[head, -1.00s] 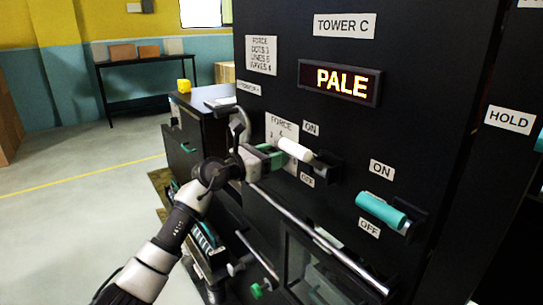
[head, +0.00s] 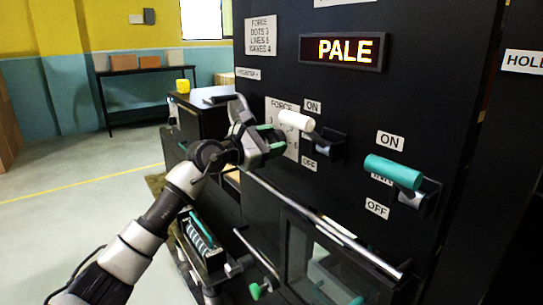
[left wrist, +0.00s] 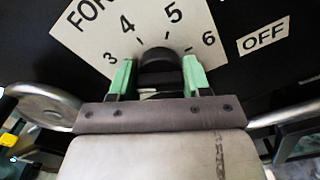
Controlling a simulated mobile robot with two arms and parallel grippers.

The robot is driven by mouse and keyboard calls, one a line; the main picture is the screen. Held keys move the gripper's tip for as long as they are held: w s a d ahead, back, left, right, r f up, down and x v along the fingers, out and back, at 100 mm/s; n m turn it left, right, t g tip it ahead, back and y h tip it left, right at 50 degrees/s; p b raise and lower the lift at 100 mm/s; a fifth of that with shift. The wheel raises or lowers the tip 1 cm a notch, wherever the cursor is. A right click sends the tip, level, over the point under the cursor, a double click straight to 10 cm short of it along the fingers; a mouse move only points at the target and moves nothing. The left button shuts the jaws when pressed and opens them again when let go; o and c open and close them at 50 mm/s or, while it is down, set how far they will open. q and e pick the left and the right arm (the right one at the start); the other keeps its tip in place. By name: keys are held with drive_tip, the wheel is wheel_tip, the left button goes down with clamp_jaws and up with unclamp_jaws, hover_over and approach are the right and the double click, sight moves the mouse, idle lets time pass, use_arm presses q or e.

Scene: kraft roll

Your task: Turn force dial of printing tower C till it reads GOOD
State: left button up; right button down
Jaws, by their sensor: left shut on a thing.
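The tower's lit display (head: 343,50) reads PALE in orange letters. The force dial (left wrist: 159,62) is a dark round knob on a white scale plate (left wrist: 140,22); the numbers 3, 4, 5 and 6 show. In the head view the plate (head: 280,108) is partly behind my gripper. My left gripper (head: 272,141) is at the dial; in the left wrist view its green fingers (left wrist: 159,76) are shut on the knob's two sides. The knob's pointer cannot be made out clearly. My right gripper is not in view.
A white-handled ON/OFF lever (head: 297,121) sits close right of the dial. A teal-handled lever (head: 392,171) is farther right. A metal rail (head: 325,232) runs below the gripper. A printed force list (head: 260,36) hangs upper left. The floor at left is open.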

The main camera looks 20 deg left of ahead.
use_arm(q)
drive_tip(key=shift+f+m+b, duration=0.1)
drive_tip(key=shift+m+b, duration=1.4)
drive_tip(key=shift+b, duration=0.1)
drive_tip(key=o, duration=0.9)
drive_tip(key=b+v, duration=0.3)
drive_tip(key=v, duration=0.8)
drive_tip(key=shift+b, duration=0.35)
